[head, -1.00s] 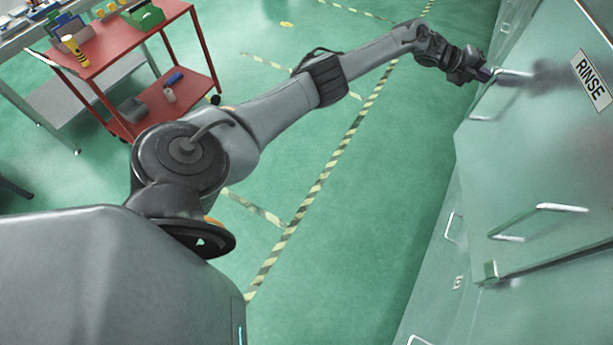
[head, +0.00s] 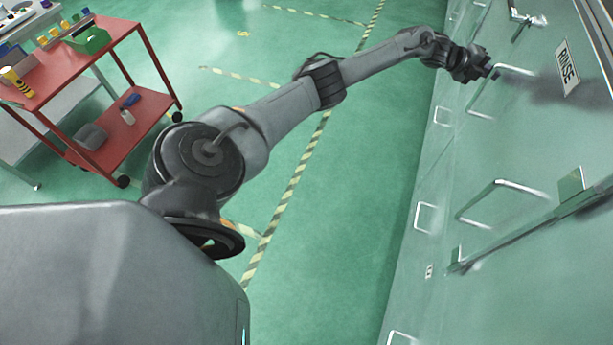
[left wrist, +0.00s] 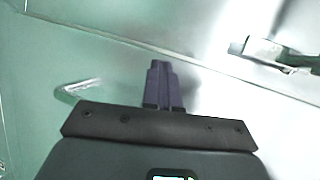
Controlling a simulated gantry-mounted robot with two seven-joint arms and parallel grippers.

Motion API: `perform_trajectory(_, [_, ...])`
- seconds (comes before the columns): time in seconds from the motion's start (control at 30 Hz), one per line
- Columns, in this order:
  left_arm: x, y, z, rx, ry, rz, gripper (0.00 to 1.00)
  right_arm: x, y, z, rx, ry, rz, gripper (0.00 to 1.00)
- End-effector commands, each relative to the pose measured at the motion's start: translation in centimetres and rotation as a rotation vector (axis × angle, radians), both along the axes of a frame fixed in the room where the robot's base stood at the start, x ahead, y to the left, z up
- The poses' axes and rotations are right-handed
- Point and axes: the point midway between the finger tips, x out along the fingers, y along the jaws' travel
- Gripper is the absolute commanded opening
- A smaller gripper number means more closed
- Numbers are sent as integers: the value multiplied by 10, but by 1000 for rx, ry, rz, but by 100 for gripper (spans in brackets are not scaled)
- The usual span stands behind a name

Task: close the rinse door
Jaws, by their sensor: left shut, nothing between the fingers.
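The rinse door (head: 540,125) is a pale green panel on the right in the head view, with a RINSE sign (head: 567,68) on it. It looks flush or nearly flush with the green front around it; a small gap cannot be ruled out. My left gripper (head: 492,71) is at the panel, close to a bar handle (head: 514,70), with nothing held. In the left wrist view its purple fingers (left wrist: 162,72) are together and point at the green surface. Whether the fingertips touch it cannot be told. My right gripper is not in view.
Another bar handle (head: 502,190) stands out lower on the green front, with a long bar (head: 520,238) below it. A red cart (head: 100,60) with a green bin (head: 88,40) stands at the upper left. The green floor (head: 345,230) between is clear.

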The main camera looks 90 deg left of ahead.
Motion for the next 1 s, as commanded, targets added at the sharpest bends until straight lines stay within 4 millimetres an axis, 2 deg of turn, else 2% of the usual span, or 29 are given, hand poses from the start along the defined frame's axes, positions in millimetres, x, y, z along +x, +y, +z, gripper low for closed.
perform_trajectory(0.73, [1, -1, -11, 1, 14, 13, 0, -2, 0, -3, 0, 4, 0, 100])
perform_trajectory(1.0, [-5, -4, -10, 2, 18, 1, 0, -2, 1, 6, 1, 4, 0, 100])
